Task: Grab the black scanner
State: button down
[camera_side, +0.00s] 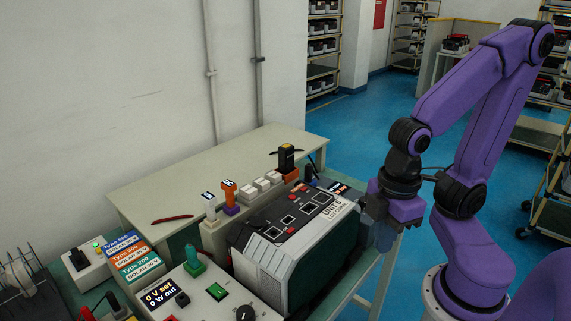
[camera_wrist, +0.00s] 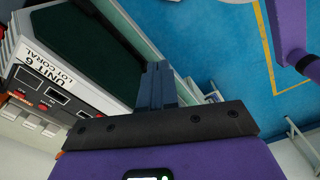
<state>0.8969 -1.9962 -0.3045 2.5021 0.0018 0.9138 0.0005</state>
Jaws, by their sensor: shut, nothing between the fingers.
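The black scanner appears to be the upright black device (camera_side: 286,158) with a small yellow mark, standing in an orange-brown holder at the right of the row on the bench. It is not visible in the wrist view. My gripper (camera_side: 385,240) is shut and empty, its fingers pointing down beside the right side of the large UNIT 6 box. It is to the right of the scanner and nearer the camera, clear of it. In the wrist view my gripper's closed fingers (camera_wrist: 157,82) show beside the box's dark green end.
The UNIT 6 box (camera_side: 272,262) stands between my gripper and the left part of the bench. White and orange handled tools (camera_side: 229,192) and several white blocks line up left of the scanner. Blue floor is open behind.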

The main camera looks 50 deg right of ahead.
jog(key=c, duration=0.7)
grip_release()
